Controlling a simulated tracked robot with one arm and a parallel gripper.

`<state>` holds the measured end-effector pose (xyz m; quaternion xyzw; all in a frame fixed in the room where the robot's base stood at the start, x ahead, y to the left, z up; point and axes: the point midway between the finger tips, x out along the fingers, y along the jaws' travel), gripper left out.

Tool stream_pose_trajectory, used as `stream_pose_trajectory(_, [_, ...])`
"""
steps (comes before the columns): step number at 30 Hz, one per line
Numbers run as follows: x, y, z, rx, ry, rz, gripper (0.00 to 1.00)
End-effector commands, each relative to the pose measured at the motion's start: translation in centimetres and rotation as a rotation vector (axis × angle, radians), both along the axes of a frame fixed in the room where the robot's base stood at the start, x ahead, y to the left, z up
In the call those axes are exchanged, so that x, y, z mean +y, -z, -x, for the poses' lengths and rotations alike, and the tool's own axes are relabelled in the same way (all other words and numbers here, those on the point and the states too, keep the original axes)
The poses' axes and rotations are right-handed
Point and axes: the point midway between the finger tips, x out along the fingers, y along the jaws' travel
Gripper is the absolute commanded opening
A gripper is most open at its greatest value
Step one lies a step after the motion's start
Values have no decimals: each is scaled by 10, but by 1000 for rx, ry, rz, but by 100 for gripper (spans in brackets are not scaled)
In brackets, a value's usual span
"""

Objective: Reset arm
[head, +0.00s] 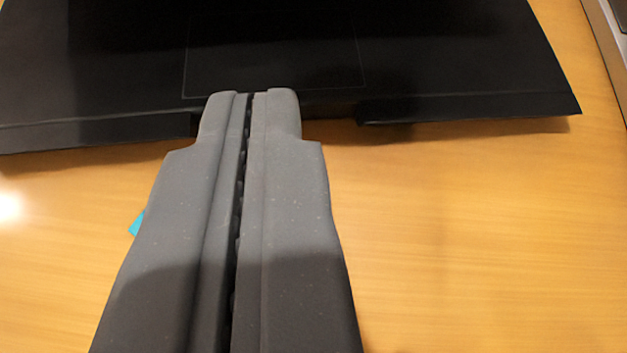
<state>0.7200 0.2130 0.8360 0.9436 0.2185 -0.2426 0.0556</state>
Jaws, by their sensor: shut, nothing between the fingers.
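My gripper (248,97) reaches up from the bottom of the head view. Its two grey fingers lie together with only a thin dark seam between them, and nothing is held. The fingertips overlap the near edge of a black flat device (450,60) that looks like a laptop. Whether they touch it or hover above it, I cannot tell.
The black device spans the top of the view, with a faint rectangle outline like a touchpad. A grey edge of another object (608,45) shows at the top right. A small teal piece (137,224) peeks out left of my gripper. The wooden table (490,240) is clear at right.

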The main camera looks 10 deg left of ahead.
Motion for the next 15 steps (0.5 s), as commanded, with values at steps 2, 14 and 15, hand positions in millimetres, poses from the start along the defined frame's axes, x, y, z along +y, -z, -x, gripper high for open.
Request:
stream_pose_trajectory(2, [-2,-1,5,0,0,0,0])
stream_pose_trajectory(14, [-6,-1,11,-3,0,0,0])
stream_pose_trajectory(15, [-6,-1,11,-3,0,0,0])
